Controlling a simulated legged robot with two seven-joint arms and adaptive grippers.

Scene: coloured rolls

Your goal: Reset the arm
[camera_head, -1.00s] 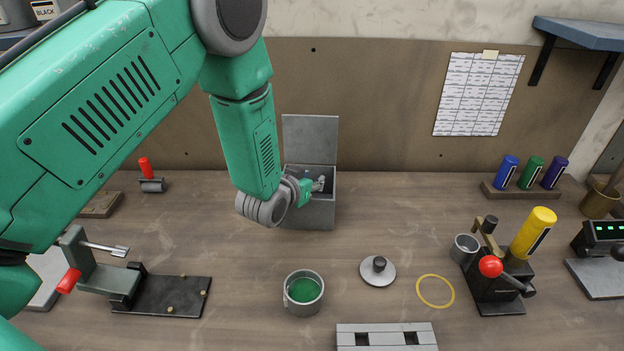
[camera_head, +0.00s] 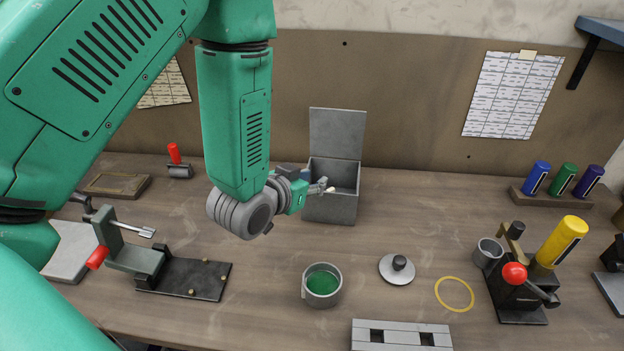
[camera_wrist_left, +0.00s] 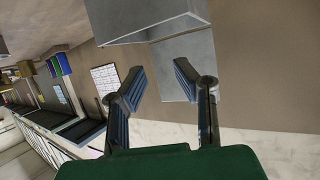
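My left arm comes in from the left in the head view, and its green forearm hangs down over the back of the table. My left gripper (camera_head: 322,187) is at the left front edge of the open grey metal box (camera_head: 331,208), whose lid stands upright. In the left wrist view the two fingers of the gripper (camera_wrist_left: 161,88) are spread apart with nothing between them. The grey box (camera_wrist_left: 155,24) lies beyond the fingertips there. My right gripper is not in view.
A pot of green paint (camera_head: 322,286), a round grey lid (camera_head: 397,269) and a yellow ring (camera_head: 454,294) lie in front. A clamp fixture (camera_head: 187,278) is at left. Blue, green and purple rolls (camera_head: 563,180) stand in a rack at right. Bare table lies between.

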